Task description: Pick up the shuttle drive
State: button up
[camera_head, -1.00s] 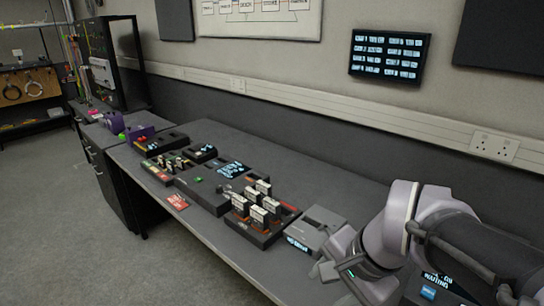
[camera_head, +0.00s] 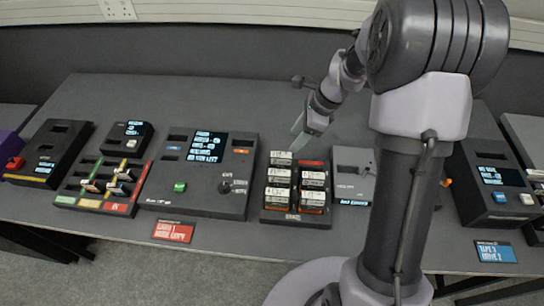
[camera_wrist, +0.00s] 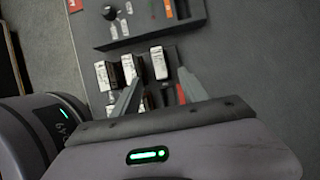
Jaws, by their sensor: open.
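I cannot tell for certain which item is the shuttle drive, as no label naming it is readable. Several white-labelled upright cartridges stand in a dark rack (camera_head: 295,218) at the middle of the bench. Small stick-like pieces lie in a colour-marked tray (camera_head: 93,205) further left. My gripper (camera_head: 299,133) is above and behind the cartridge rack, pointing down. In the wrist view my gripper (camera_wrist: 160,77) is open, its two grey fingers apart, with white-topped cartridges (camera_wrist: 129,69) beyond and between them. No cartridge appears gripped.
A control console (camera_head: 198,190) with a screen and green button stands left of the rack. A grey box (camera_head: 352,176) stands right of it. A dark screen unit (camera_head: 497,185) is at the right. The bench behind is clear. My arm hides part of the right side.

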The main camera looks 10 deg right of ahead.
aim_at(277, 162)
jog(key=b+x, duration=0.5)
jog(key=x, duration=0.9)
jog(key=shift+f+b, duration=0.3)
jog(key=shift+f, duration=0.1)
jog(key=shift+r, duration=0.15)
grip_shut()
